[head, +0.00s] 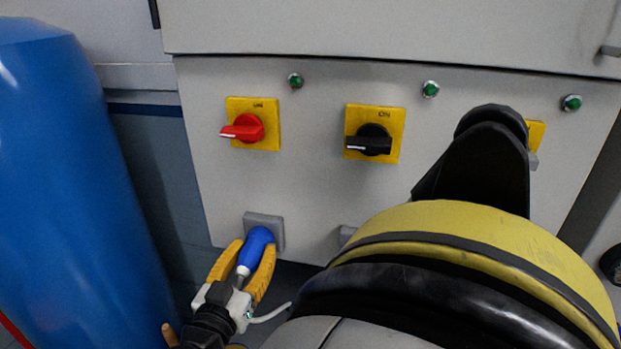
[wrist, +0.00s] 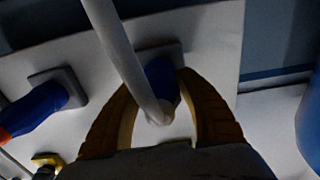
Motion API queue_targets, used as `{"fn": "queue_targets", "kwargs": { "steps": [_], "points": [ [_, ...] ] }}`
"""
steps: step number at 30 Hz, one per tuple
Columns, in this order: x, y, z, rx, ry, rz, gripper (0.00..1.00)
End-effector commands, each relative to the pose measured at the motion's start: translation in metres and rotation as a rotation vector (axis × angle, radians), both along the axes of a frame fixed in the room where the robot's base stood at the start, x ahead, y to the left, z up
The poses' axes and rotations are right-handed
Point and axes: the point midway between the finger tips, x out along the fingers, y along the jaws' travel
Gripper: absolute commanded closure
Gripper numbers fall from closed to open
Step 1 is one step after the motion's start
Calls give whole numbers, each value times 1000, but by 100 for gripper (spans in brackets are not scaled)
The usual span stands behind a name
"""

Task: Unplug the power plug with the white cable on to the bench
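The blue power plug (head: 257,246) with a white cable end sits at the grey socket (head: 279,232) low on the left of the cabinet front. My gripper (head: 253,248) has its yellow fingers on both sides of the plug, with the tips close against it. In the wrist view the blue plug (wrist: 160,74) lies between my fingertips (wrist: 158,85), at its socket (wrist: 168,50). The white cable (wrist: 122,50) runs across the plug and hides part of it and of the left finger. No gap between plug and socket can be made out.
Red (head: 248,128) and black (head: 372,140) rotary switches on yellow plates sit above. A large blue cylinder (head: 70,190) stands at left. Another blue plug (wrist: 38,108) sits in a neighbouring socket in the wrist view. My arm hides the cabinet's lower right.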

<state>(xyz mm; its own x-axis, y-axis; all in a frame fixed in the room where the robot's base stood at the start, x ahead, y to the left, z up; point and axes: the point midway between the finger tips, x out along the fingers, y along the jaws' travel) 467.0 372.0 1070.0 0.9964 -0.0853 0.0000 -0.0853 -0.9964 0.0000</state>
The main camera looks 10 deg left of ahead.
Motion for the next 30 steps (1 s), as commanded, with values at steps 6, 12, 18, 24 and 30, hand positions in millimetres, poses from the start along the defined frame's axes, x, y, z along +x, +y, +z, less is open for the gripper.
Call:
{"fn": "queue_targets", "kwargs": {
  "steps": [6, 12, 18, 24, 30],
  "points": [
    [-1, 0, 0, 0, 0, 0, 100],
    [-9, 1, 0, 0, 0, 2, 100],
    [-16, 2, 0, 0, 0, 1, 100],
    [-24, 2, 0, 0, 0, 1, 100],
    [-32, 3, 0, 0, 0, 1, 100]
  ]
}}
